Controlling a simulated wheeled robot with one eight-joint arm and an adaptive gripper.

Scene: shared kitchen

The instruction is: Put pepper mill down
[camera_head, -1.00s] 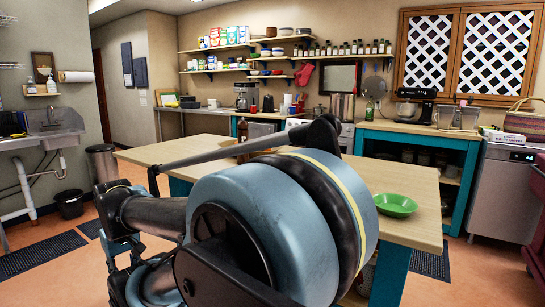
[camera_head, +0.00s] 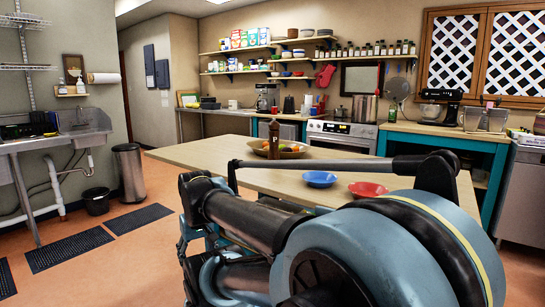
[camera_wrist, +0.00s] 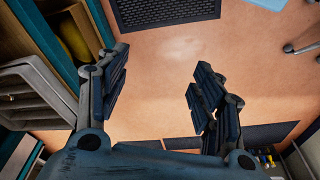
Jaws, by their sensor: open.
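A dark brown pepper mill (camera_head: 274,138) with a pale letter on it stands upright on the wooden table (camera_head: 205,152) in the head view. The mill does not show in the wrist view. My arm covers the front and right of the table in the head view.
The fruit bowl (camera_head: 293,151), a blue bowl (camera_head: 319,179) and a red bowl (camera_head: 367,189) are on the table. The table's left end looks clear. A trash can (camera_head: 130,174) and a black bucket (camera_head: 96,201) stand on the floor at left. Dark mats (camera_head: 70,250) lie on open floor.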

